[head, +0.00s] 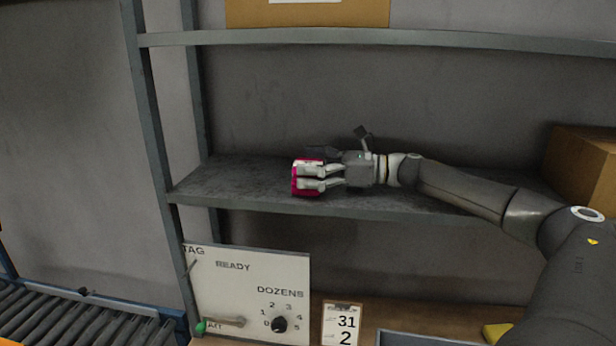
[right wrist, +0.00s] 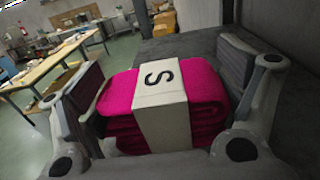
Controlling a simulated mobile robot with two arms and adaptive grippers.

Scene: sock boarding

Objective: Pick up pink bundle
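The pink bundle (head: 296,186) is a folded stack with a white band at the front part of the grey shelf in the head view. In the right wrist view the bundle (right wrist: 205,92) fills the space between the finger pads, and its band (right wrist: 160,105) carries a black "S". My right gripper (head: 318,172) reaches in from the right with its fingers on both sides of the bundle. The pads (right wrist: 165,90) lie against its sides, so the gripper looks shut on it. Whether the bundle rests on the shelf or hangs just above it cannot be told. My left gripper is not in view.
The shelf (head: 220,184) is bare left of the bundle. An upper shelf (head: 450,40) holds a cardboard box (head: 310,14). Another box (head: 580,170) stands at the right. Below are a dial panel (head: 245,290), a number card (head: 342,325) and a roller conveyor (head: 80,325).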

